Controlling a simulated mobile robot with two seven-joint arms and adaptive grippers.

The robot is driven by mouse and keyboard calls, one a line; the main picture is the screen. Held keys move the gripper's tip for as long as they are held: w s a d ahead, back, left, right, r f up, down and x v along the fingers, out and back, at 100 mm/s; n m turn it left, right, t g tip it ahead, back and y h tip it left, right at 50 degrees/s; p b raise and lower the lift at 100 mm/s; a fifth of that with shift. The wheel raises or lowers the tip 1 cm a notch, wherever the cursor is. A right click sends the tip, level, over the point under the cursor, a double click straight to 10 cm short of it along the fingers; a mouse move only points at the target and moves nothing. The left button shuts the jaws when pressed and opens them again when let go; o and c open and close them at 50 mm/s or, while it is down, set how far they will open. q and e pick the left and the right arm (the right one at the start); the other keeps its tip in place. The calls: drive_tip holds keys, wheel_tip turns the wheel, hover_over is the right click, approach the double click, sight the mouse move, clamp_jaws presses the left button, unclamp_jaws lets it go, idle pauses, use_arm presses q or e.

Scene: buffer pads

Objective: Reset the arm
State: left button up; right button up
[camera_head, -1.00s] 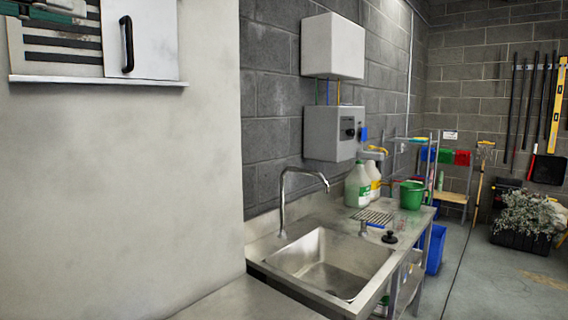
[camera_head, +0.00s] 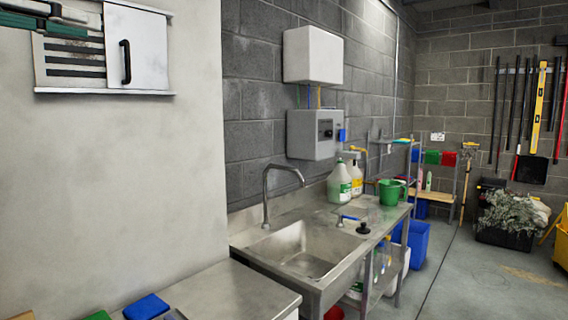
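Neither of my grippers shows clearly enough in the head view to be made out, and no arm link is plain to see. At the upper left are teal and grey bar-like pieces (camera_head: 48,27), cut off by the picture edge, in front of a pale panel. I cannot tell what they are. Beside them a white door (camera_head: 148,50) with a black handle sits in the panel, next to dark slots.
A steel sink (camera_head: 303,252) with a tap stands along the block wall. A steel worktop (camera_head: 228,294) is in front, with a blue pad-like item (camera_head: 146,306) at its left. Jugs (camera_head: 339,184) and a green bucket (camera_head: 390,192) stand behind. Floor (camera_head: 480,285) at right is open.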

use_arm(q)
drive_tip(key=w+d+f+m+g+h, duration=0.1)
drive_tip(key=w+d+f+g+h, duration=0.2)
drive_tip(key=d+f, duration=0.45)
drive_tip(key=w+d+f+g+h, duration=0.3)
drive_tip(key=d+f, duration=0.3)
drive_tip(key=f, duration=0.2)
drive_tip(key=w+d+f+n+t+h, duration=0.25)
drive_tip(key=f+n, duration=0.45)
drive_tip(key=f, duration=0.6)
drive_tip(key=w+d+f+n+t+h, duration=0.1)
drive_tip(key=d+f+n+t, duration=0.15)
drive_tip(key=f+n, duration=0.75)
drive_tip(key=s+a+f+n+t+y, duration=0.25)
drive_tip(key=f+n+y, duration=0.45)
drive_tip(key=f, duration=0.9)
drive_tip(key=s+a+f+n+t+y, duration=0.1)
drive_tip(key=s+a+f+n+y, duration=0.15)
drive_tip(key=f+n+y, duration=0.85)
drive_tip(key=s+a+f+n+g+h, duration=0.1)
drive_tip(key=s+f+n+g, duration=0.1)
drive_tip(key=s+f, duration=0.7)
drive_tip(key=s+a+f+n+g+h, duration=0.1)
drive_tip(key=s+f+g, duration=0.3)
drive_tip(key=s+f, duration=0.6)
wheel_tip(320, 180, down, 8)
drive_tip(key=shift+s+a+f+n+g, duration=0.2)
drive_tip(key=shift+a+n+g, duration=0.15)
drive_tip(key=shift+a+n, duration=0.05)
